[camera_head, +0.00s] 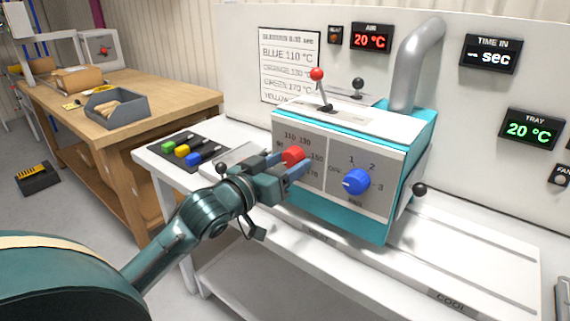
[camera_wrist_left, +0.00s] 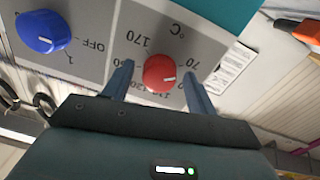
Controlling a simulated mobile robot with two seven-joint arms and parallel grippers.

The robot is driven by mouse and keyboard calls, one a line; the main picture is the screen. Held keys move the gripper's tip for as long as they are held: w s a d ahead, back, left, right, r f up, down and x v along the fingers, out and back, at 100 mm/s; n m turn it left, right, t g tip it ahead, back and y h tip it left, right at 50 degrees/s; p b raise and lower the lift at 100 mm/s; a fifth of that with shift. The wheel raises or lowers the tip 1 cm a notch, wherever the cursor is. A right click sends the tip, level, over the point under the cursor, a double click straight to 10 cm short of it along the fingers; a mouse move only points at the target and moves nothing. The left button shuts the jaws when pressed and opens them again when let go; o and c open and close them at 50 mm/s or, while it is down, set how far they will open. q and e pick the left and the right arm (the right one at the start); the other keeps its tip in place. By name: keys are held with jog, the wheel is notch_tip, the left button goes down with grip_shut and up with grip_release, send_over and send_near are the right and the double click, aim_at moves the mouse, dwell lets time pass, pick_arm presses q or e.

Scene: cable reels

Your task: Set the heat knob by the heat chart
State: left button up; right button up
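The red heat knob (camera_head: 293,155) is on the grey front panel of the teal-and-white heater (camera_head: 340,213); it also shows in the left wrist view (camera_wrist_left: 159,72). Its dial has marks from 70 to 170 °C. In the wrist view its white line points right, near the 70 side. My left gripper (camera_head: 285,164) is open, with one finger on each side of the knob and visible gaps between them. The heat chart (camera_head: 289,66) hangs on the wall behind; its blue line reads 110 °C, and other lines are hard to read. My right gripper is not in view.
A blue knob (camera_head: 356,181), its mark toward OFF, sits right of the red one. A red-tipped lever (camera_head: 317,75) stands on top. The air display (camera_head: 371,38) and tray display (camera_head: 530,129) both read 20 °C. Colored sleeves lie on a black rack (camera_head: 188,150).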

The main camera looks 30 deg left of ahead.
pick_arm(q)
jog(key=c, duration=0.9)
jog(key=shift+m, duration=0.3)
